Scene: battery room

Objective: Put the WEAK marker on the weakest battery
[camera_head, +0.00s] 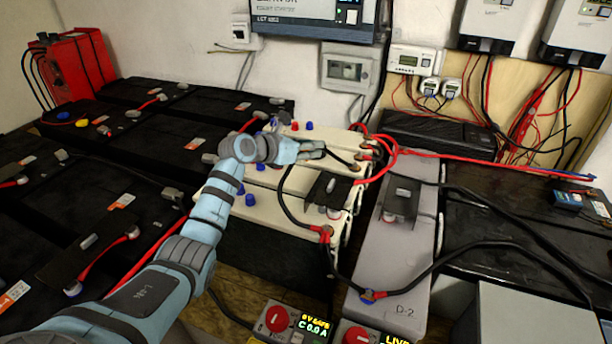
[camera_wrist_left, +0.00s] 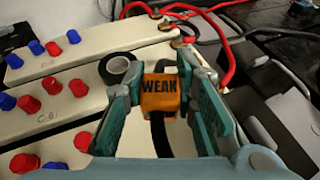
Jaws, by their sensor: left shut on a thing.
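My left gripper (camera_head: 312,150) reaches over the cream batteries (camera_head: 258,204) from the left. In the left wrist view its fingers (camera_wrist_left: 162,88) are shut on the orange WEAK marker (camera_wrist_left: 160,103), whose black lettering faces the camera. The marker is above the right part of a cream battery (camera_wrist_left: 80,103), near a black cable; I cannot tell whether it touches anything. The cream batteries carry red and blue caps. A grey battery (camera_head: 385,268) labelled D-2 stands to their right. Large black batteries (camera_head: 90,200) fill the left. My right gripper is in neither view.
Red cables (camera_head: 385,150) and black cables (camera_head: 470,247) cross the battery tops. Two boxes with red knobs (camera_head: 277,318) stand at the front, showing lit displays. A red case (camera_head: 75,65) stands back left. A black ring-shaped item (camera_wrist_left: 118,68) lies beside the left finger.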

